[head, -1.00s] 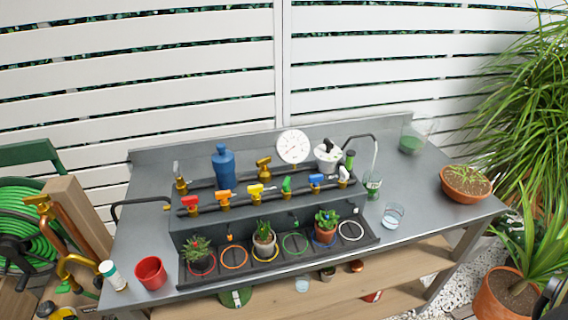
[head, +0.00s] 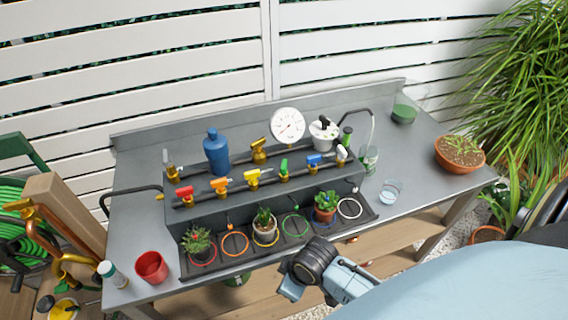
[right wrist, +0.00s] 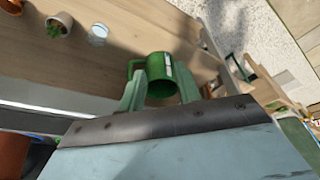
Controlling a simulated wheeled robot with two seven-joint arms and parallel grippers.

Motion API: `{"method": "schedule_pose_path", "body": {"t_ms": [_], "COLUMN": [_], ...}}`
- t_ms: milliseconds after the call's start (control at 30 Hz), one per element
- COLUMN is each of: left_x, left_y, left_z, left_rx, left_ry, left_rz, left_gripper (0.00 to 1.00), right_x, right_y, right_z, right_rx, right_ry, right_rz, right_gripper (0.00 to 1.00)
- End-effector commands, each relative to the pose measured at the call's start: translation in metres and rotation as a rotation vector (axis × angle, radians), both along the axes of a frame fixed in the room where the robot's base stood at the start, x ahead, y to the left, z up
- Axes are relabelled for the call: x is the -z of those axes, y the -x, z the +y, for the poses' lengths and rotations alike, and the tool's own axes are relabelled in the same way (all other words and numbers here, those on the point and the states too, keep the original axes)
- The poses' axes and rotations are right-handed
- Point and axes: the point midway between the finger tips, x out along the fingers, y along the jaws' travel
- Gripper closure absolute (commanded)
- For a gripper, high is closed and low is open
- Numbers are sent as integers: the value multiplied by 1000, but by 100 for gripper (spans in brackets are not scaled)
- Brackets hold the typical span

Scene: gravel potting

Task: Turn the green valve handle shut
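The green valve handle (head: 284,164) is on the front black pipe of the bench manifold, between the yellow handle (head: 253,177) and the blue handle (head: 313,160). It points up and away from the pipe, while the red (head: 184,190), orange, yellow and blue handles lie more along it. My right gripper (head: 288,292) is in front of the bench's front edge, well below and apart from the green handle. In the right wrist view its two fingers (right wrist: 160,96) are spread, with a green mug (right wrist: 158,70) seen beyond them. My left gripper is not in view.
A tray of potted plants and coloured rings (head: 280,250) lies in front of the manifold. A blue bottle (head: 215,150) and a gauge (head: 288,125) stand behind the handles. A red cup (head: 151,268) is at left, a glass (head: 390,192) at right.

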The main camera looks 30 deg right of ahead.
Motion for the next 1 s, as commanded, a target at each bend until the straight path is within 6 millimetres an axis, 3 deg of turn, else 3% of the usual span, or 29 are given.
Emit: {"method": "schedule_pose_path", "body": {"t_ms": [100,200,300,600,767,1000], "left_x": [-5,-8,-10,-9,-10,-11], "left_y": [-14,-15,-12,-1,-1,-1], "left_z": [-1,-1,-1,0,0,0], "left_rx": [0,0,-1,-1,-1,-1], "left_ry": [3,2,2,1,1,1], "left_rz": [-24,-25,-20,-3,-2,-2], "left_gripper": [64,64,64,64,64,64], "right_x": [-44,-87,-116,-148,-176,-247], "right_y": [-11,-27,-37,-82,-116,-167], "right_z": [8,19,29,33,18,-41], "right_rx": [-77,-233,-398,-827,-1115,-1552], "right_ry": [-3,3,20,107,193,319], "right_rz": [-31,-64,-83,-102,-88,-2], "right_gripper": [66,66,66,66,66,66]}}
